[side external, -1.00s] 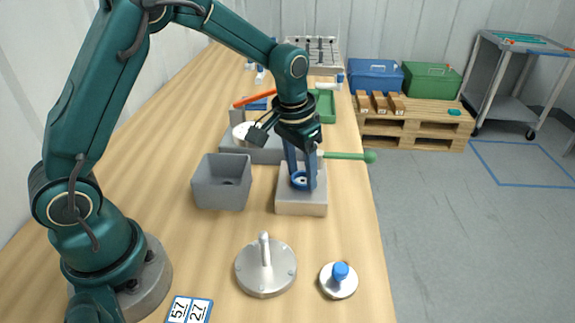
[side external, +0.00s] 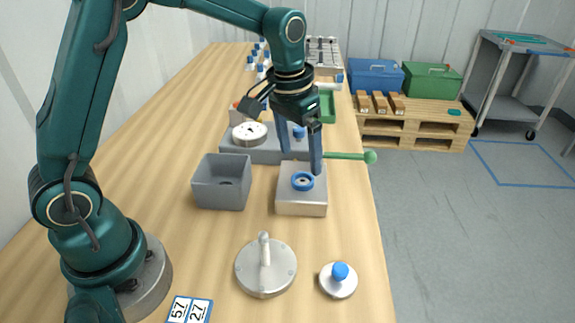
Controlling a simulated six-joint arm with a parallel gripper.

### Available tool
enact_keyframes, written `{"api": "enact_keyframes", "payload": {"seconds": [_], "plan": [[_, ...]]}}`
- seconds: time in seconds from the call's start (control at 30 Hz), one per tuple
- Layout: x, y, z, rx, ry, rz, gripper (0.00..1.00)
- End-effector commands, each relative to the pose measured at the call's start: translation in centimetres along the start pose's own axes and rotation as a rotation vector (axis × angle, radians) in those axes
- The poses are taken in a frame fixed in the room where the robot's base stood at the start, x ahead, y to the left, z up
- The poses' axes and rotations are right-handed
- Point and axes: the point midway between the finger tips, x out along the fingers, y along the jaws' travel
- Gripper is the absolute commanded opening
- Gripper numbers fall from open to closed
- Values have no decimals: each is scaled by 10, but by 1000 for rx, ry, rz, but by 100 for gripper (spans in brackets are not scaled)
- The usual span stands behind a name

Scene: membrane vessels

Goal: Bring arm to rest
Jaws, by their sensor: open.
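My gripper (side external: 300,162) is open and empty, its two blue fingers pointing down. It hangs just above and behind the blue ring (side external: 303,181). The ring sits on top of the pale square block (side external: 301,207), apart from the fingers as far as the view shows. A green-handled lever (side external: 350,156) sticks out to the right behind the block.
A grey open bin (side external: 221,184) stands left of the block. A round lid with a handle (side external: 266,270) and a blue-knobbed disc (side external: 338,281) lie in front. A grey stand with a white disc (side external: 250,133) is behind.

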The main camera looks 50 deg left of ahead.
Motion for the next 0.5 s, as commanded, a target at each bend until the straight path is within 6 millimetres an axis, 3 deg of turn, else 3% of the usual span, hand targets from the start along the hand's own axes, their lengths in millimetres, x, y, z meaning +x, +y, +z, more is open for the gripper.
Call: {"api": "enact_keyframes", "payload": {"seconds": [0.4, 0.5], "plan": [[-2, 0, 0, 0, 0, 0, 89], [-10, 0, -3, 1, 25, 0, 89]]}}
